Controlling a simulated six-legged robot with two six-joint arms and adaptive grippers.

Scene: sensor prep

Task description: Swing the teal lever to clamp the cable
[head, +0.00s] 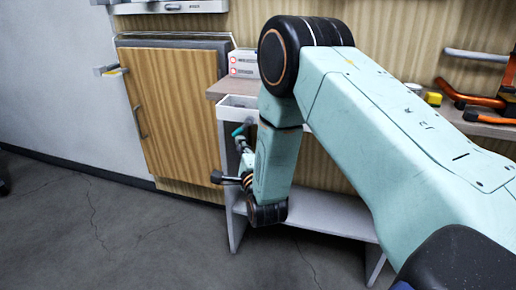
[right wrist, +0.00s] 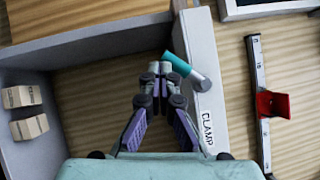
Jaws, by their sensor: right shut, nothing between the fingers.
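The teal lever (right wrist: 178,63) shows in the right wrist view with a grey cylindrical end, beside a pale upright panel labelled CLAMP (right wrist: 207,130). In the head view a small teal piece (head: 241,130), seemingly the lever, shows at the white unit's left side. My right gripper (right wrist: 158,70) is shut and empty. Its fingertips are just left of the lever, close to it; I cannot tell if they touch. In the head view the right gripper (head: 243,146) is small and partly hidden by my wrist. My left gripper is not in view. I cannot make out the cable.
A rail with a red slider (right wrist: 271,103) lies right of the panel. Small cartons (right wrist: 24,112) stand at left. The white unit's lower shelf (head: 325,214) is bare where seen. A wooden cabinet (head: 172,105) stands left, and orange-handled tools (head: 470,97) lie on the counter at right.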

